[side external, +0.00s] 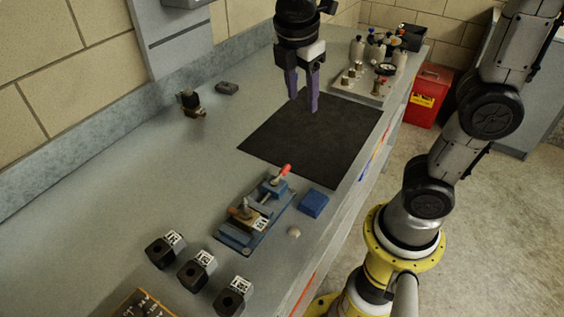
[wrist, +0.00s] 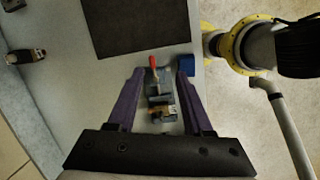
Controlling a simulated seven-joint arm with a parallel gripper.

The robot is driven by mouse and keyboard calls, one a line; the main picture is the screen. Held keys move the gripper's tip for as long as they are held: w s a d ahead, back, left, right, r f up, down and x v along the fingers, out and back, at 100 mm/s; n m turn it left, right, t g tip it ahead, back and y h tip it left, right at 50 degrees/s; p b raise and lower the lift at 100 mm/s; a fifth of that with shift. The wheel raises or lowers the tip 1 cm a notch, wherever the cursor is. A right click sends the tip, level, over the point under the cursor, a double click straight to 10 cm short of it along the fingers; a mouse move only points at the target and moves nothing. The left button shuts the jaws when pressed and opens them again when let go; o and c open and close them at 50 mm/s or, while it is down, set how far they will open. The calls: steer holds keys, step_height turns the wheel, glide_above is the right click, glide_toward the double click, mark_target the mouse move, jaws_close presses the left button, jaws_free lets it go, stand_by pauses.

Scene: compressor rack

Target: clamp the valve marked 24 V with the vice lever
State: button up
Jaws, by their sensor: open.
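A blue vice (side external: 268,199) stands on the bench, its red-tipped lever (side external: 285,169) slanting up toward the mat; the lever (wrist: 153,62) also shows in the wrist view. A brass valve with a white label (side external: 243,213) sits at the vice's near end; whether the jaws press on it I cannot tell. Another brass and black valve (side external: 191,103) lies near the wall, also at the wrist view's left edge (wrist: 24,56). I cannot read the labels. My gripper (side external: 305,104) is open and empty, high above the bench, its purple fingers (wrist: 161,76) framing the vice in the wrist view.
Several black blocks, some with white labels (side external: 197,270), stand at the front. A blue block (side external: 313,204) and a small pale knob (side external: 294,231) lie beside the vice. A black mat (side external: 330,140) lies behind it, bare. A tray with bottles and fittings (side external: 350,90) stands farther back.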

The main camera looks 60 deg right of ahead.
steer(key=w+a+f+n+g, duration=0.1)
steer(key=w+a+f+n, duration=0.1)
steer(key=w+f, duration=0.15)
steer(key=n+g+h, duration=0.1)
steer(key=n+h, duration=0.1)
glide_toward(285, 167)
steer(key=x, duration=0.8)
steer(key=shift+f, duration=0.1)
jaws_close()
